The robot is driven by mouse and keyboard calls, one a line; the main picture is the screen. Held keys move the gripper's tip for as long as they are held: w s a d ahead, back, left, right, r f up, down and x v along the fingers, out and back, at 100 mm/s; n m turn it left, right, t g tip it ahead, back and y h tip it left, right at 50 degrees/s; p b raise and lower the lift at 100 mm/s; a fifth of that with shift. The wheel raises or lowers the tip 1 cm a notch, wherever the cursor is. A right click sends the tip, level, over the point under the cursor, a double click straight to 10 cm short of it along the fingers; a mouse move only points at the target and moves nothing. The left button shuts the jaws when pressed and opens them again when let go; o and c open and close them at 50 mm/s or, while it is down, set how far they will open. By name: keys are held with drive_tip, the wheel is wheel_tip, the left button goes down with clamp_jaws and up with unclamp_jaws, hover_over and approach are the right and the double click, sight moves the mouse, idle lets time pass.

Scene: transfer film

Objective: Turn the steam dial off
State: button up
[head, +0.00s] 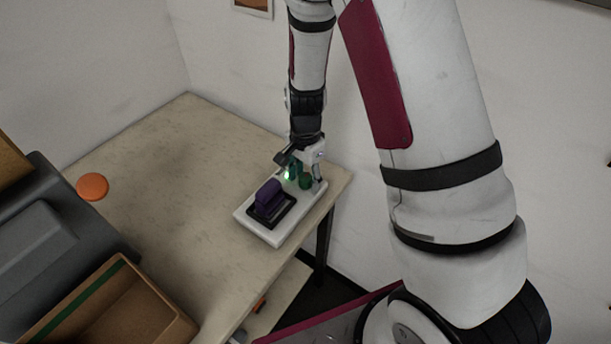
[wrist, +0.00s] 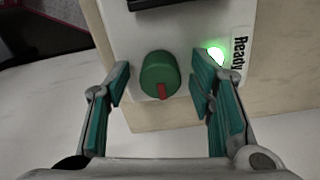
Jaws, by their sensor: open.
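The steam dial (wrist: 160,75) is a round dark green knob with a red pointer mark on its lower side in the wrist view. It sits on a white panel (wrist: 120,30), and shows small in the head view (head: 305,180). A green light (wrist: 216,55) glows beside it, next to a label reading "Ready". My gripper (wrist: 161,85) is open, with one teal finger on each side of the dial and a gap to each. In the head view, my gripper (head: 300,165) is over the far end of the white unit (head: 285,229), partly hiding it.
A purple block (head: 268,193) on a black frame occupies the unit's near end. The unit stands near the right edge of a beige table (head: 150,190). An orange disc (head: 92,186), a dark grey machine (head: 50,230) and an open brown box (head: 130,310) are to the left.

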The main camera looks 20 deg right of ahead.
drive_tip(key=c, duration=1.1)
drive_tip(key=shift+c, duration=0.2)
drive_tip(key=shift+n, duration=0.4)
drive_tip(key=n, duration=0.3)
drive_tip(key=shift+n, duration=0.4)
drive_tip(key=n, duration=0.4)
drive_tip(key=shift+n, duration=0.3)
drive_tip(key=n, duration=0.4)
drive_tip(key=shift+p, duration=0.35)
drive_tip(key=shift+n, duration=2.2)
